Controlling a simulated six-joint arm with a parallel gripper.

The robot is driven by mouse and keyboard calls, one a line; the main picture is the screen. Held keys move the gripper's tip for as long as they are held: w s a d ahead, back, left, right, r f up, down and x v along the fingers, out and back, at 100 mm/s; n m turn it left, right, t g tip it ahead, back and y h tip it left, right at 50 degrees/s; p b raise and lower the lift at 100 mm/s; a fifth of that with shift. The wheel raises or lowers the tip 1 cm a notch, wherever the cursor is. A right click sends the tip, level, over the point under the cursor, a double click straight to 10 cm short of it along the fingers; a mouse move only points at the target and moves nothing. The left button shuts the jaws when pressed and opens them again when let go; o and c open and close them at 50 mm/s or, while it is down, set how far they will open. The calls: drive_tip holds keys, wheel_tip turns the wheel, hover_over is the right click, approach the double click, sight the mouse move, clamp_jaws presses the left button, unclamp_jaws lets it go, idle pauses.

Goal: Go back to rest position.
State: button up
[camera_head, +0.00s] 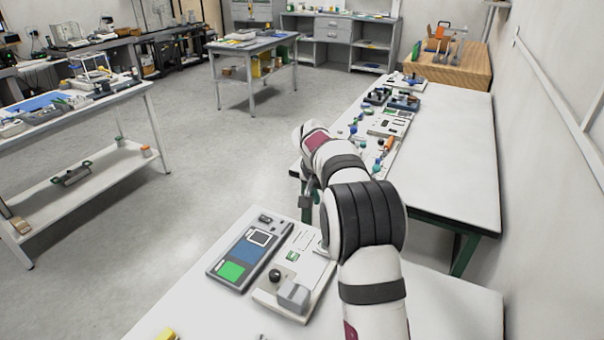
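My arm (362,217) reaches from the lower right up over the gap between the near table (200,310) and the farther white table (450,150). My gripper (307,198) shows only in part, as a small dark shape at the left of the arm's far end. It hangs near the left corner of the farther table. Its fingers are too small and too hidden by the arm to tell whether they are open or shut, and I cannot see anything held in it.
A dark panel with a blue and a green field (248,252) lies on the near table beside a pale device with a black knob and a grey block (292,297). Several small instruments line the farther table's left edge. A wall (550,130) stands at the right. Open floor (200,190) lies left.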

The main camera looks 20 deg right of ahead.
drive_tip(key=s+a+r+y, duration=0.1)
drive_tip(key=s+a+r, duration=0.45)
drive_tip(key=s, duration=0.45)
drive_tip(key=s+a+f+n+g+y, duration=0.1)
drive_tip(key=s+a, duration=0.3)
drive_tip(key=s, duration=0.6)
drive_tip(key=s+a+f+n+g+y, duration=0.1)
drive_tip(key=s+a, duration=0.3)
drive_tip(key=s, duration=0.7)
drive_tip(key=s+a+f+n+g+y, duration=0.1)
drive_tip(key=s+a, duration=0.3)
drive_tip(key=s, duration=0.7)
drive_tip(key=shift+a+f+y, duration=0.15)
drive_tip(key=shift+a+y, duration=0.05)
drive_tip(key=shift+y, duration=0.3)
